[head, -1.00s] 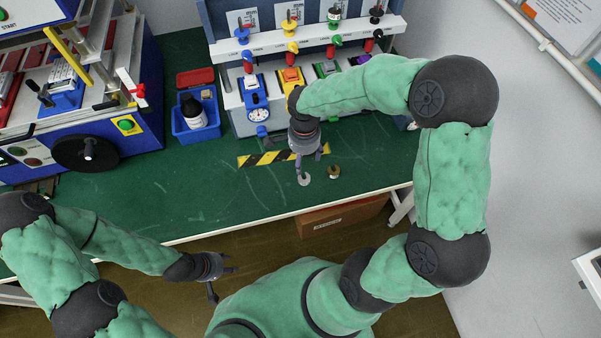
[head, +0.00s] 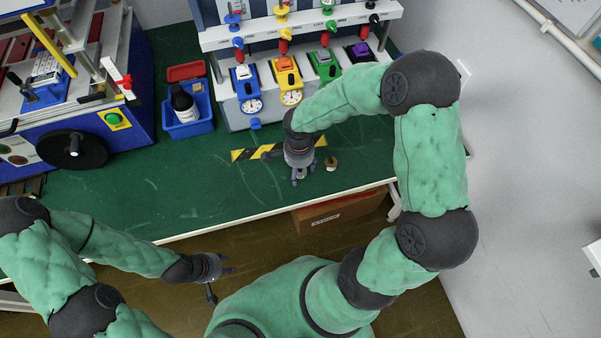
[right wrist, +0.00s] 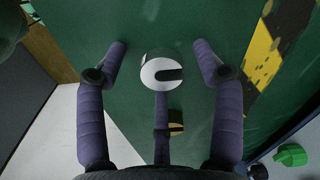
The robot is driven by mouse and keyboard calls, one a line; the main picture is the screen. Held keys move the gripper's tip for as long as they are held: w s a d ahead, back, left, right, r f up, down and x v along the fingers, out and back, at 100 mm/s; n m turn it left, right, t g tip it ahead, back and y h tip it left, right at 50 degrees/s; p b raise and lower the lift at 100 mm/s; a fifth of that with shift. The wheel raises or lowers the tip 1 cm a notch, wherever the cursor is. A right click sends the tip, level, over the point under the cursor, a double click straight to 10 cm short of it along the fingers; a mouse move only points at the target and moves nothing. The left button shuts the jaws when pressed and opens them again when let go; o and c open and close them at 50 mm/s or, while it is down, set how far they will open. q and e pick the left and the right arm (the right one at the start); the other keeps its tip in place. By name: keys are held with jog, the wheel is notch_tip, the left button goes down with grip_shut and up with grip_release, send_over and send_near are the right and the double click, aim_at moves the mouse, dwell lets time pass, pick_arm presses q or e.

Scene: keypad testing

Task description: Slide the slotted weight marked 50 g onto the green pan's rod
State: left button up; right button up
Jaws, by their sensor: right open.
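A pale round weight with a dark slot (right wrist: 150,72) lies on the green bench top in the right wrist view; no marking is readable on it. My right gripper (head: 299,178) is open above it, with its fingers spread on either side of the disc and apart from it. In the head view the gripper mostly hides this weight.
A small brass-coloured weight (head: 331,163) sits right of my right gripper, and also shows in the right wrist view (right wrist: 176,123). Yellow-black tape (head: 250,154) lies behind. A blue bin (head: 189,127) with a dark bottle stands back left. The front-left bench is clear.

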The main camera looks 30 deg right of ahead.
jog(key=c, duration=1.2)
jog(key=shift+c, duration=0.2)
jog(key=shift+r, duration=0.15)
